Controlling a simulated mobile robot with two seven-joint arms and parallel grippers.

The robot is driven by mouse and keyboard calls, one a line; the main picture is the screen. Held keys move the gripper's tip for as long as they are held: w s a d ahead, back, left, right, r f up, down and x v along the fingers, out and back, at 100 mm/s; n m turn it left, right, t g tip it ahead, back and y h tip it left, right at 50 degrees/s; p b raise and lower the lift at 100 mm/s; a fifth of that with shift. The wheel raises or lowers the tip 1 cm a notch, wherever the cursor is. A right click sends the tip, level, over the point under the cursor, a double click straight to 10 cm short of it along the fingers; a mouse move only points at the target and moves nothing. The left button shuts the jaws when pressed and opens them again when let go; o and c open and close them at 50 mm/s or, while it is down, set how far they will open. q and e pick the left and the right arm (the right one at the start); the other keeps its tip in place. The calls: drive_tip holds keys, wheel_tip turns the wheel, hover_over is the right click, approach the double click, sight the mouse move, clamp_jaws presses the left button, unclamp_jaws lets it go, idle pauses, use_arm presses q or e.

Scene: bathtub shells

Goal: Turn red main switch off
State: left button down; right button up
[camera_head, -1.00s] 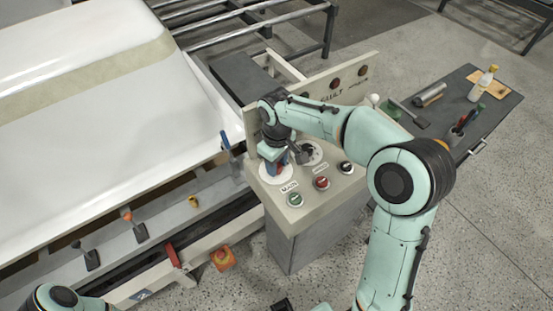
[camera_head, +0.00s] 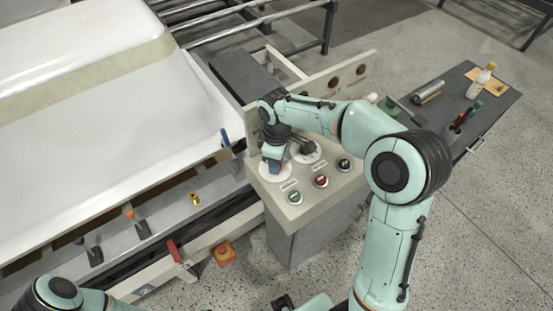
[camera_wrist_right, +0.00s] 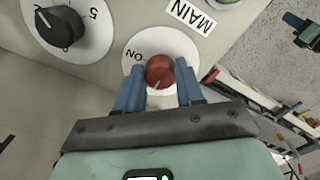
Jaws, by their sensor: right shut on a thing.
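The red main switch (camera_wrist_right: 160,71) is a round red knob on a white disc marked ON, beside a MAIN label (camera_wrist_right: 191,14) in the right wrist view. The blue fingers of my right gripper (camera_wrist_right: 159,88) are on either side of it, shut on it. In the head view my right gripper (camera_head: 274,164) reaches down over the white disc on the control box (camera_head: 315,210), and the switch is hidden beneath it. Part of my left arm shows at the lower left of the head view; its gripper is out of view.
A black knob (camera_wrist_right: 62,27) on its own white disc sits near the switch. Green (camera_head: 294,197) and red (camera_head: 320,180) buttons are on the panel's front. A large white shell (camera_head: 90,110) fills the left. A grey table (camera_head: 478,122) with bottle and tools stands right.

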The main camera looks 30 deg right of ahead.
drive_tip(key=o, duration=1)
drive_tip(key=shift+o, duration=0.2)
use_arm(q)
drive_tip(key=shift+w+r+p, duration=0.45)
drive_tip(key=shift+r+p, duration=0.05)
drive_tip(key=shift+r, duration=0.15)
drive_tip(key=shift+w+r+p, duration=0.45)
drive_tip(key=shift+r+p, duration=0.05)
drive_tip(key=shift+r, duration=0.1)
use_arm(e)
wheel_tip(320, 180, up, 14)
drive_tip(key=shift+f, duration=0.25)
